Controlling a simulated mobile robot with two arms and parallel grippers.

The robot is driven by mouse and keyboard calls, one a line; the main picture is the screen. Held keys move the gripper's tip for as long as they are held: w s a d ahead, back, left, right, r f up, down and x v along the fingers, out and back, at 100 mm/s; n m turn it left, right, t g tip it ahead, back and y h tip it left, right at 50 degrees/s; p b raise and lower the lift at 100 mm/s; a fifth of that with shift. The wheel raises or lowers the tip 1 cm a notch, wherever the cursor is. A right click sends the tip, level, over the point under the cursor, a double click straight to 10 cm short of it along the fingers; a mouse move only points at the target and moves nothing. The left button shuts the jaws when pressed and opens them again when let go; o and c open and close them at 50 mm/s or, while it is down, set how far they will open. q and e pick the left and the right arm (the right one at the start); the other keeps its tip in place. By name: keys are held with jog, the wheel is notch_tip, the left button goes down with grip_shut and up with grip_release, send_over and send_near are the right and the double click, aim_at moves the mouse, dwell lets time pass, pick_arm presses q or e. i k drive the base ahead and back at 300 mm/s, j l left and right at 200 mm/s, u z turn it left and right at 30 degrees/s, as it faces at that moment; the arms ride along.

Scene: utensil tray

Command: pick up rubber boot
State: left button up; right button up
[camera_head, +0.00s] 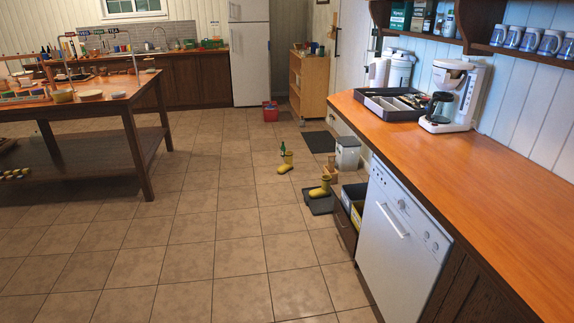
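Two yellow rubber boots stand on the tiled floor, right of the middle in the head view. One boot (286,164) is upright on bare tiles, with a green bottle-like object (282,148) just behind it. The other boot (321,188) stands nearer, on or over a dark mat (320,203) beside the cabinets. Both boots have dark tops. Neither of my grippers is in view, and nothing is seen touching the boots.
A wooden counter (474,170) with a white dishwasher (402,238) runs along the right. A bin (347,153) and an open drawer (352,200) flank the boots. A wooden table (134,105) stands left. The floor (220,240) in front is clear.

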aim_at(286, 167)
jog(key=i+j+u, duration=0.15)
jog(key=i+u, duration=0.25)
jog(key=i, duration=0.65)
jog(key=i+u, duration=0.1)
jog(key=i, duration=1.95)
jog(key=i+z, duration=0.1)
jog(key=i, duration=0.95)
jog(key=i+j, duration=0.15)
jog(key=i, duration=0.9)
jog(key=i+z, duration=0.45)
jog(key=i+j+z, duration=0.2)
jog(key=z, duration=0.2)
jog(key=i+j+z, duration=0.3)
jog(key=z, duration=0.15)
jog(key=i+j+z, duration=0.4)
jog(key=j+z, duration=0.45)
jog(key=i, duration=0.05)
